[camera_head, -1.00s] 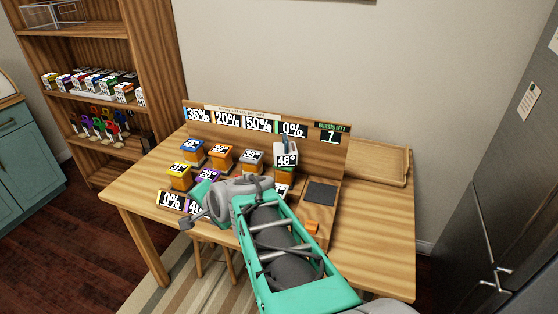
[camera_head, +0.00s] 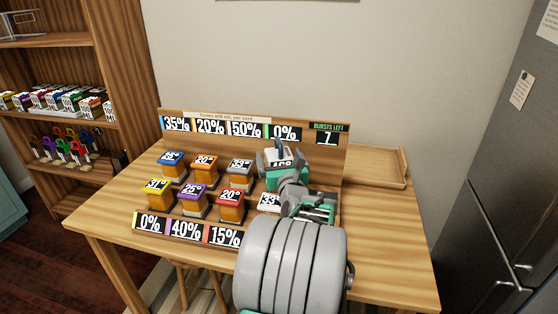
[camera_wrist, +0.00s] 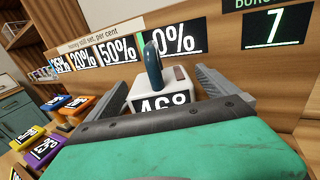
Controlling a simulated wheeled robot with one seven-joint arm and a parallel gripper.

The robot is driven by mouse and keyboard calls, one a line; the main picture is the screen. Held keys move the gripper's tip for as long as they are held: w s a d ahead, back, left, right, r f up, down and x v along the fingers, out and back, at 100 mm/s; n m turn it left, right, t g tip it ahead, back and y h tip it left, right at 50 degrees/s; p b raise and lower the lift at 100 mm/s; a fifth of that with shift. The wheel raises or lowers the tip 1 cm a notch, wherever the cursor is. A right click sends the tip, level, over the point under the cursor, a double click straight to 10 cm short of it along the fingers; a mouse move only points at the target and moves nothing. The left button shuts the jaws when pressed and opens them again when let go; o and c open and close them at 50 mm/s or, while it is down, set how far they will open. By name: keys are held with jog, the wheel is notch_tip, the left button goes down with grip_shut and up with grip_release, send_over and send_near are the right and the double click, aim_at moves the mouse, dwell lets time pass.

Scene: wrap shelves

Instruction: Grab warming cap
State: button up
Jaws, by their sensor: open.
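The warming cap is likely the white cap (camera_head: 281,157) with a dark upright loop handle, reading about 46°, at the back right of the jar rows. In the wrist view the white cap (camera_wrist: 160,88) stands upright straight ahead, under the 0% label. My gripper (camera_wrist: 166,86) is open, with one grey finger on each side of the cap. I cannot tell whether the fingers touch it. In the head view my gripper (camera_head: 283,168) surrounds the cap and hides its lower part and whatever it sits on.
Several amber jars with coloured caps, such as the red one (camera_head: 231,196), stand close on the left. A white-capped jar (camera_head: 268,203) is partly behind my arm. The label board (camera_head: 225,139) rises just behind. A wooden tray (camera_head: 377,166) lies at the right.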

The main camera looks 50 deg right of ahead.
jog(key=shift+w+d, duration=0.25)
jog(key=shift+w, duration=0.05)
jog(key=shift+c, duration=0.6)
jog(key=c, duration=1.8)
jog(key=shift+r, duration=0.15)
jog(key=shift+c, duration=0.9)
